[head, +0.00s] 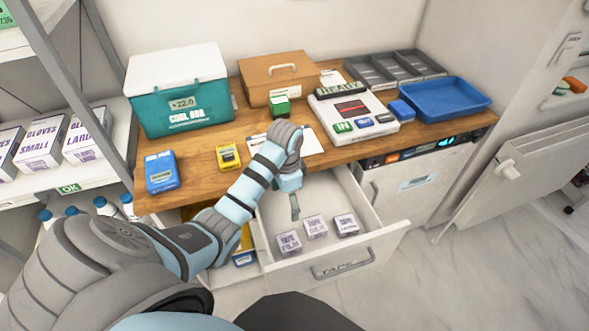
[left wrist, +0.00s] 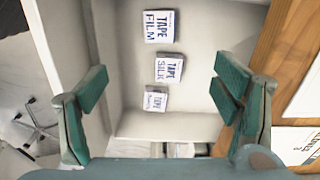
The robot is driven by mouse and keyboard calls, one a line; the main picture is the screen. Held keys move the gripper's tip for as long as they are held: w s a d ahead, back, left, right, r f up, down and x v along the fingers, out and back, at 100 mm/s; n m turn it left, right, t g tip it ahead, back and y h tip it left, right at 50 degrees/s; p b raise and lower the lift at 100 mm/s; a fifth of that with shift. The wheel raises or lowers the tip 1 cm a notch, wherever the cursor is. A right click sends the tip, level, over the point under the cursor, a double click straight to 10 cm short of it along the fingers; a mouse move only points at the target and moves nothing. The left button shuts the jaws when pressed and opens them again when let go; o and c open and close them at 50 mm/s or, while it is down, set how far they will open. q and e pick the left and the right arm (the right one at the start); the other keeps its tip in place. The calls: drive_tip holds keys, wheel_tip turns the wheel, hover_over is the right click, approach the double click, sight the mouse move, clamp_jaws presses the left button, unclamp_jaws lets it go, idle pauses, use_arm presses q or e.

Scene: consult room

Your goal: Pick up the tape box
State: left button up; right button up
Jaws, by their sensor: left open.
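Three small white tape boxes stand in a row in the open drawer (head: 360,246). In the left wrist view they read TAPE FILM (left wrist: 160,27), TAPE SILK (left wrist: 169,68) and TAPE with a smaller word I cannot read (left wrist: 155,99). In the head view they are the left box (head: 289,242), the middle box (head: 316,227) and the right box (head: 347,225). My left gripper (head: 294,205) is above the drawer, behind the boxes. Its fingers (left wrist: 162,88) are open and empty, apart from the boxes. My right gripper is not in view.
The wooden counter (head: 208,188) above the drawer holds a teal cool box (head: 180,100), a brown case (head: 275,78), a white device (head: 352,108) and a blue tray (head: 445,100). A shelf with glove boxes (head: 42,142) stands left. Floor at the right front is clear.

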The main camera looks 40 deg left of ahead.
use_arm(q)
wheel_tip(320, 180, down, 2)
drive_tip(key=b, duration=1)
hover_over(285, 242)
wheel_tip(285, 242, down, 10)
drive_tip(key=r, duration=0.1)
wheel_tip(285, 242, down, 13)
drive_tip(key=b, duration=0.4)
drive_tip(key=shift+f+b, duration=0.2)
drive_tip(key=shift+b, duration=0.1)
drive_tip(key=shift+c, duration=0.2)
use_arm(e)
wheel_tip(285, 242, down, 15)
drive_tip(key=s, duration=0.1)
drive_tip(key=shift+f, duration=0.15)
use_arm(q)
drive_tip(key=shift+r, duration=0.1)
drive_tip(key=c, duration=1.2)
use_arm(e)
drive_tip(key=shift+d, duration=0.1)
use_arm(q)
drive_tip(key=shift+r, duration=0.1)
